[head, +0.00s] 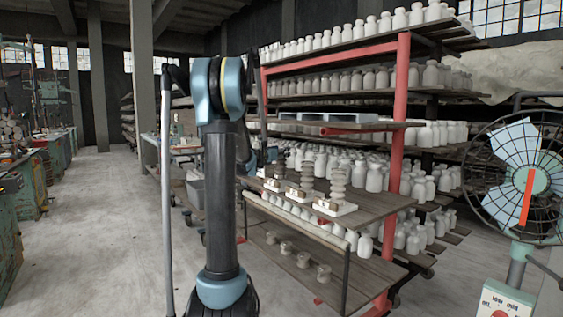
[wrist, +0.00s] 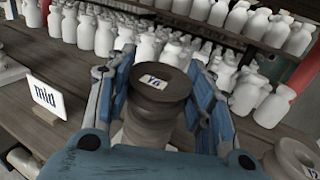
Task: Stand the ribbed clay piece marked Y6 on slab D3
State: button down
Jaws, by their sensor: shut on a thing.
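The ribbed clay piece marked Y6 (wrist: 155,112) is dark grey-brown, with its tag on the flat top face. In the wrist view my gripper (wrist: 163,80) has its blue fingers on both sides of it, shut on it. Its lower end is hidden by the gripper body. In the head view my gripper is mostly hidden behind my arm. On the middle board of the rack, pale slabs (head: 345,210) carry stacked ribbed pieces (head: 336,186). Their marks are too small to read, so I cannot tell which is slab D3.
A pale ribbed piece (wrist: 293,157) is close at lower right. White bottles (wrist: 270,108) crowd behind. A red rack post (head: 399,115) and a fan (head: 525,180) stand right.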

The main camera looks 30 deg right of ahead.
jog(key=shift+x, duration=1.1)
jog(key=shift+f, duration=1.7)
jog(key=c, duration=0.8)
grip_release()
jog(key=shift+f, duration=0.1)
jog(key=shift+o, duration=0.2)
